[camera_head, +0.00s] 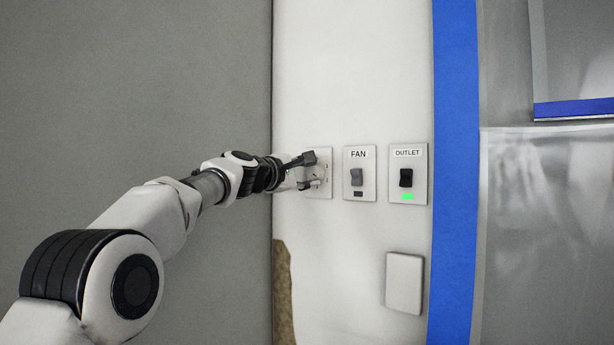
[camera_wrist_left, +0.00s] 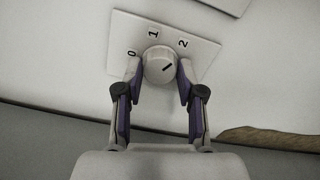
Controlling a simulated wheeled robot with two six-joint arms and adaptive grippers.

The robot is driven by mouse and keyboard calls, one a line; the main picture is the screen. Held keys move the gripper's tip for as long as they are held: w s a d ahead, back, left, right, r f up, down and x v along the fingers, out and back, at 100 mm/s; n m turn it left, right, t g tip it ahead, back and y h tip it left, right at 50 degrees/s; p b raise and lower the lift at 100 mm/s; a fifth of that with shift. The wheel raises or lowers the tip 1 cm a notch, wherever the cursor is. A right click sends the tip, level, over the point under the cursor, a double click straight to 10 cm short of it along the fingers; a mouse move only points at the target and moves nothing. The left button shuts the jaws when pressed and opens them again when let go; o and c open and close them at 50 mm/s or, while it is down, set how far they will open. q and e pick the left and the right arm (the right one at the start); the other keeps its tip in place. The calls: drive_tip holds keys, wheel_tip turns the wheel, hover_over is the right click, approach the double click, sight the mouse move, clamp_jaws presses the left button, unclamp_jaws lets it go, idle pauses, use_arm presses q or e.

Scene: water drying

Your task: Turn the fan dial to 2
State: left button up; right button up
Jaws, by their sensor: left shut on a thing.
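The fan dial (camera_wrist_left: 158,62) is a round white knob on a white plate (camera_wrist_left: 120,27), marked 0, 1 and 2 from left to right in the left wrist view. The knob's dark line slants up to the right, toward the side of the 2. My left gripper (camera_wrist_left: 160,70) is shut on the dial, with one finger on each side. In the head view my left gripper (camera_head: 312,171) covers most of the plate (camera_head: 327,186), and the knob is hidden there. My right gripper is not in view.
Right of the dial plate are a FAN switch (camera_head: 356,177) with a dark indicator and an OUTLET switch (camera_head: 406,178) with a lit green indicator. A blank white plate (camera_head: 404,283) is below. Blue tape (camera_head: 455,200) and plastic sheeting (camera_head: 545,230) lie further right.

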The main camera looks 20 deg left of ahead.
use_arm(q)
drive_tip(key=shift+r, duration=0.1)
idle(0.3)
drive_tip(key=o, duration=0.9)
drive_tip(key=shift+o, duration=1.2)
drive_tip(key=shift+w, duration=0.2)
drive_tip(key=shift+s, duration=0.15)
drive_tip(key=v, duration=1.2)
drive_tip(key=shift+f, duration=0.2)
